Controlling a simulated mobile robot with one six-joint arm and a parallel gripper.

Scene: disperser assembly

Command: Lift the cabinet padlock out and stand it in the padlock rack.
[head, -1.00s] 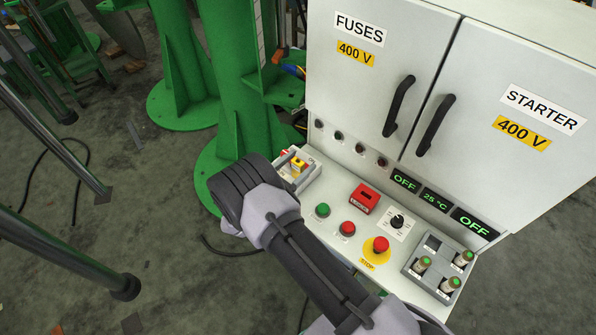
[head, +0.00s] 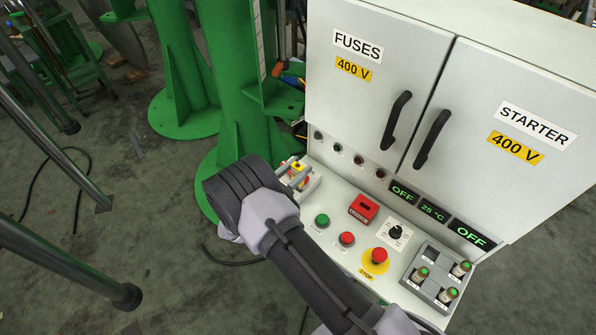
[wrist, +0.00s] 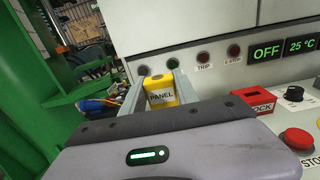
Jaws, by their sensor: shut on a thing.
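My gripper (wrist: 155,82) reaches over the left end of the control panel. Its two grey fingers are shut on a yellow block lettered PANEL (wrist: 161,93), which I take to be the padlock. In the head view the yellow block (head: 297,167) shows small beyond my wrist, with red parts close to it. Its lower part and any shackle are hidden. I cannot tell how far it stands clear of the panel. A red slotted box lettered LOCK (head: 363,208) sits on the panel to the right. I cannot make out the padlock rack for certain.
The grey cabinet (head: 400,100) rises behind the panel. Right of the gripper are a green button (head: 322,221), a red button (head: 347,239), a rotary switch (head: 395,233), a stop button (head: 379,256) and a grey holder (head: 418,283) with green-topped cylinders. A green column (head: 228,80) stands left.

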